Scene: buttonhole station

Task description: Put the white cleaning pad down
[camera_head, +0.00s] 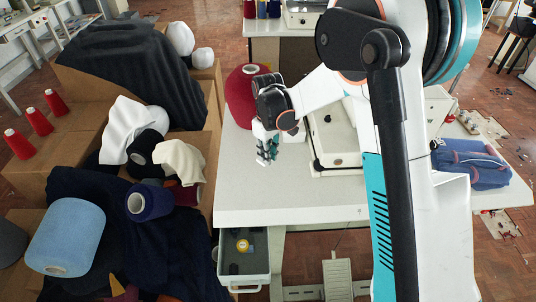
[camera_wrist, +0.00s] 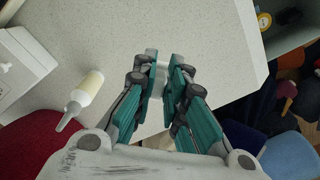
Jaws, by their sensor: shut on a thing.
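My gripper (camera_head: 267,152) is over the left part of the white table (camera_head: 285,205), beside the sewing machine. In the wrist view my gripper (camera_wrist: 166,82) has its teal fingers close together, shut on a small white pad (camera_wrist: 172,67). Only a little of the pad shows between the fingertips, pale against the speckled table top (camera_wrist: 200,30). The fingers hide the rest of it. I cannot tell whether the pad touches the table.
A large red yarn cone (camera_head: 238,108) stands behind my gripper. The white sewing machine (camera_head: 333,135) is to the right. A cream bottle (camera_wrist: 86,92) is near the fingers. An open drawer (camera_head: 243,262) is below the table's front left corner. The front table top is clear.

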